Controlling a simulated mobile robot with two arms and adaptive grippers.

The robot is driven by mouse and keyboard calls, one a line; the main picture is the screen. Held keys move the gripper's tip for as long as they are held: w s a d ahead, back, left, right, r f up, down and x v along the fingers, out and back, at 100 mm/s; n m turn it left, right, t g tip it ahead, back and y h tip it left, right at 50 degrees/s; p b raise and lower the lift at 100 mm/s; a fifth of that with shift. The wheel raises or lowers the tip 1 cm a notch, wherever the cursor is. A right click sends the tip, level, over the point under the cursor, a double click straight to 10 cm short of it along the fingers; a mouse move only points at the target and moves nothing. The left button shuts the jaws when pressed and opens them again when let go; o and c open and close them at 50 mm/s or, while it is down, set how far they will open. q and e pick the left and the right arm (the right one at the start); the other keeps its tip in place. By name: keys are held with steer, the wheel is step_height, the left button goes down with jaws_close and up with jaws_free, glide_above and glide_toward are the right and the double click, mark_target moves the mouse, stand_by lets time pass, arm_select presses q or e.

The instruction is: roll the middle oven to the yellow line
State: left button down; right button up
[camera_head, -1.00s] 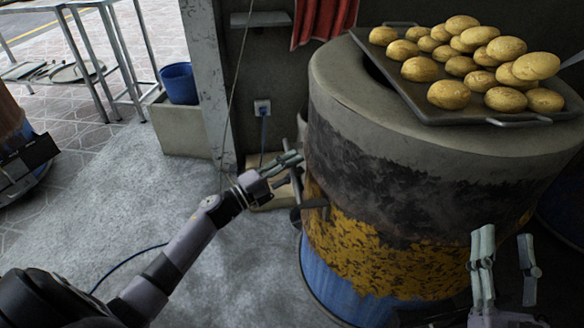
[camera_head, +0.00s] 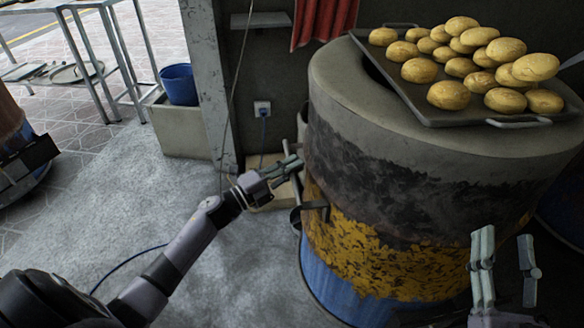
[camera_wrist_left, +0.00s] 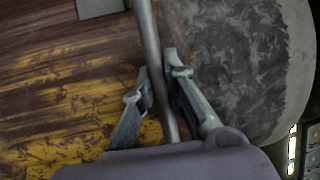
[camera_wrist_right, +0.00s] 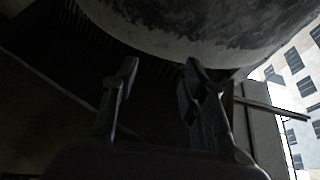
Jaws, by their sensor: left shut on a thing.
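The barrel oven (camera_head: 370,190) stands upright on the right of the head view. It has a grey rim, a dark band, a yellow flaked band and a blue base. My left gripper (camera_head: 291,167) is at the oven's left side, shut on its metal handle bar (camera_wrist_left: 150,45), which passes between the fingers in the left wrist view. My right gripper (camera_head: 504,238) is open and empty in front of the oven's right side. The right wrist view shows its parted fingers (camera_wrist_right: 160,75) below a curved grey surface. A yellow line (camera_head: 40,29) shows far off at top left.
A black tray of round breads (camera_head: 450,95) lies on the oven top. A metal-legged table (camera_head: 105,60), a blue bucket (camera_head: 180,84) and a concrete pillar (camera_head: 208,70) stand behind on the left. Another barrel (camera_head: 12,125) is at the left edge. The grey floor between is clear.

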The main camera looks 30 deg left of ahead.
mark_target(309, 169)
stand_by(0.3)
arm_select(q)
steer(key=w+d, duration=0.2)
steer(key=d, duration=0.1)
steer(key=w+d, duration=0.1)
steer(key=shift+w+d+r, duration=0.15)
steer(key=shift+d, duration=0.25)
steer(key=shift+w+d+f, duration=0.35)
steer(key=shift+d+f, duration=0.05)
steer(key=shift+d, duration=0.15)
steer(key=c, duration=2.1)
jaws_free()
steer(key=o, duration=0.3)
steer(key=shift+s+a+r, duration=0.15)
steer(key=shift+s+a, duration=0.15)
steer(key=shift+a, duration=0.1)
steer(key=shift+o, duration=1)
steer(key=shift+a, duration=0.15)
arm_select(e)
steer(key=shift+w+f+g+h, duration=0.2)
steer(key=shift+f+g+h, duration=0.1)
steer(key=shift+f, duration=0.3)
